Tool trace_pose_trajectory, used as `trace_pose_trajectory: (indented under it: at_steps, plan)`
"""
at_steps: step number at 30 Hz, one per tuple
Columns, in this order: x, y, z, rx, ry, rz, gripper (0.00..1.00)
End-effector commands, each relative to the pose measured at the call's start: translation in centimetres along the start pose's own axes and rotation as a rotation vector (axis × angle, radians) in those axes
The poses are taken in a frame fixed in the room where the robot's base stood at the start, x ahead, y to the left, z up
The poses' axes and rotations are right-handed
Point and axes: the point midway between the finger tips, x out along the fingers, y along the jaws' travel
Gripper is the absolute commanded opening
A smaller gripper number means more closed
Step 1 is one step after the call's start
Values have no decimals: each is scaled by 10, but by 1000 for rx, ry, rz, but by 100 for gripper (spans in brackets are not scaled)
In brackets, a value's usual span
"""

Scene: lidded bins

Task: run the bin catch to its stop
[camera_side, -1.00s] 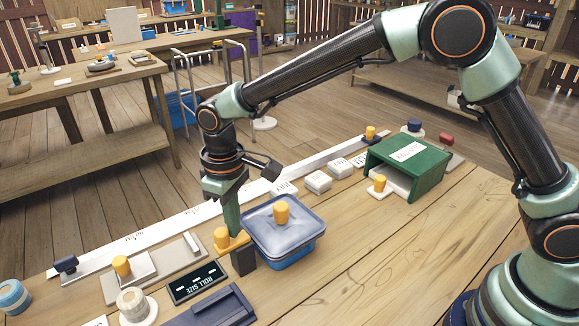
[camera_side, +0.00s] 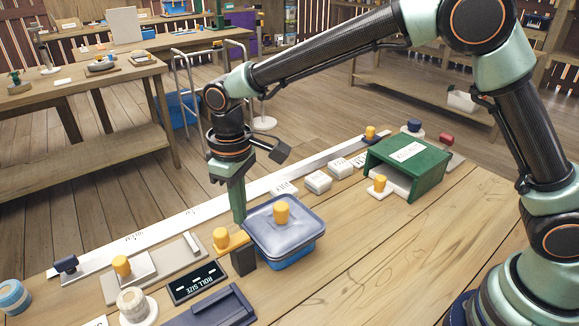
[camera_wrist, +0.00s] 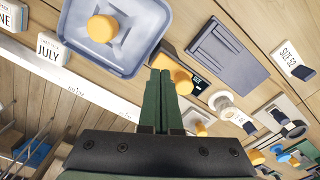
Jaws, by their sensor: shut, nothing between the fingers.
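The blue bin (camera_side: 290,257) stands on the bench with its grey-blue lid (camera_side: 262,228) on and a yellow knob (camera_side: 282,212) on top. The lid also shows in the wrist view (camera_wrist: 135,55). The catch is a yellow bar with an upright knob (camera_side: 221,238) on a dark block (camera_side: 243,263) at the bin's left side. Its knob shows beside my fingers in the wrist view (camera_wrist: 182,80). My gripper (camera_side: 240,220) is shut and empty, its tips above and behind the catch, close to the lid's left corner. I cannot tell whether they touch anything.
A "ROLL SIZE" plate (camera_side: 197,282) and a grey slide plate with a yellow knob (camera_side: 121,266) lie to the left. A dark tray (camera_side: 212,310) is in front. A green box (camera_side: 408,165) stands right. A white rail (camera_side: 150,233) runs behind. Bare bench lies front right.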

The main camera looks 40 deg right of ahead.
Motion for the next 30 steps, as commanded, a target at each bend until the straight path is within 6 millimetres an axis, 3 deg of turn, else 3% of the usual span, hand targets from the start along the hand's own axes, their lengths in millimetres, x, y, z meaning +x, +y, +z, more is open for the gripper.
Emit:
trace_pose_trajectory:
  at_steps: [18,30]
  plan:
    - [-43,0,0,0,1,0,0]
    - [-46,2,1,4,4,0,0]
